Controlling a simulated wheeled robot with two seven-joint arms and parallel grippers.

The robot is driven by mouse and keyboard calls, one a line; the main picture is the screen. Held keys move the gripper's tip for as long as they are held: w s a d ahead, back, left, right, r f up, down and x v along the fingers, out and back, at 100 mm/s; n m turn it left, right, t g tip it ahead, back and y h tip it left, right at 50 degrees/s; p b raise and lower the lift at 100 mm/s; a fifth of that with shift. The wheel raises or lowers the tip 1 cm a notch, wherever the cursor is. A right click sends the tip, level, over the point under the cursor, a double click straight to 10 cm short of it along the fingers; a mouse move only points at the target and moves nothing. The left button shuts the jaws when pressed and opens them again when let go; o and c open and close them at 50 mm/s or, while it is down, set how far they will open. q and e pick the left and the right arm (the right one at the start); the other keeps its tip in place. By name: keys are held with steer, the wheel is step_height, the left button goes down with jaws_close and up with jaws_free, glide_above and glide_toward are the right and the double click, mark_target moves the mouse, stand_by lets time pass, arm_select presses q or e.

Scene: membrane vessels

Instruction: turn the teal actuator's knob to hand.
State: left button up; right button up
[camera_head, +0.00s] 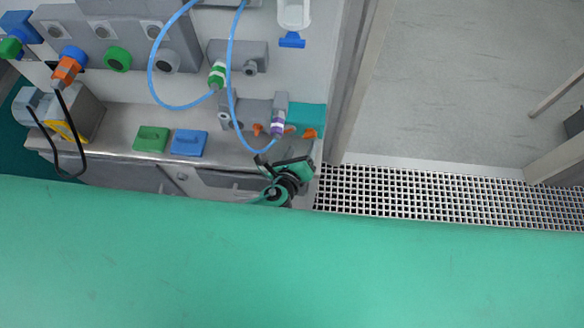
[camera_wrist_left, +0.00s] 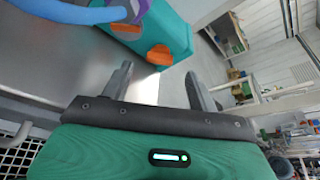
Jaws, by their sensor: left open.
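The teal actuator (camera_head: 308,114) is a small box at the right end of the grey bench, in the head view. In the left wrist view its teal body (camera_wrist_left: 170,28) is close, at top centre. An orange knob (camera_wrist_left: 160,55) sticks out from its near end and also shows in the head view (camera_head: 310,133). A second orange part (camera_wrist_left: 126,29) lies further left. My left gripper (camera_head: 284,157) is open and empty, just in front of the actuator. In the left wrist view its fingers (camera_wrist_left: 157,82) lie below the knob, apart from it. My right gripper is out of view.
A blue hose (camera_head: 231,75) hangs down to a purple-banded fitting (camera_head: 278,127) beside the actuator. A green block (camera_head: 151,139) and a blue block (camera_head: 189,142) sit on the bench to the left. A white-and-black floor grating (camera_head: 420,195) lies to the right.

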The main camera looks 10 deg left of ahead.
arm_select(q)
steer(key=b+v, duration=0.1)
steer(key=v, duration=0.8)
